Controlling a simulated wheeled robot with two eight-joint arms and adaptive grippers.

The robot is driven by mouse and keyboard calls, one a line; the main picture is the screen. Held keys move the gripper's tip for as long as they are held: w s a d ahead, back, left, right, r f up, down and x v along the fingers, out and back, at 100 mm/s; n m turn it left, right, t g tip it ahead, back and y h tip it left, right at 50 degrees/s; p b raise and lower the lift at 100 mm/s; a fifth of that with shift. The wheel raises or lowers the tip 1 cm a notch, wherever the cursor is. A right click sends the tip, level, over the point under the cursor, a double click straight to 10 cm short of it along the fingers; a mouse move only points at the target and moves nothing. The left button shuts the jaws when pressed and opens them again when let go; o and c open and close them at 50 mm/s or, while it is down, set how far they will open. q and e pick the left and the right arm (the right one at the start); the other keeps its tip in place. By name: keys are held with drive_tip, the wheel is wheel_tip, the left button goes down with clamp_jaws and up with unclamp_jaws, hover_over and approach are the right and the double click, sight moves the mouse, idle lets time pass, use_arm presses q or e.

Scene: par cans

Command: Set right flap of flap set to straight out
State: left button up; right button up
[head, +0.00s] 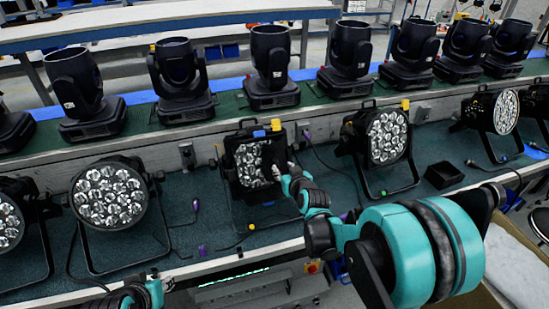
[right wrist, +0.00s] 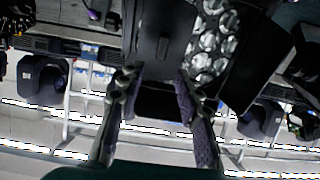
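The par can with the flap set (head: 247,163) stands in the middle of the bench, its clustered lenses facing me between dark flaps. My right gripper (head: 283,174) is at its right side, by the right flap, which it partly hides in the head view. In the right wrist view the lenses (right wrist: 210,45) show beside a dark flap panel (right wrist: 158,30), apparently the right flap. The fingers of my right gripper (right wrist: 156,82) are apart, just at that panel's edge; contact cannot be told. My left gripper (head: 162,280) is low at the bench's front edge, small and partly cut off.
Other par cans stand left (head: 108,195) and right (head: 387,136) of it. Several black moving heads line the raised shelf (head: 222,112) behind. A small black box (head: 444,175) lies at right. Cables cross the green bench mat (head: 200,225).

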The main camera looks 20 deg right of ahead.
sight(277, 161)
drive_tip(key=b+x, duration=0.2)
drive_tip(key=x, duration=0.5)
drive_tip(key=shift+w+a+f, duration=0.1)
drive_tip(key=shift+w+f, duration=0.05)
drive_tip(key=shift+w, duration=0.05)
drive_tip(key=shift+c, duration=0.2)
clamp_jaws()
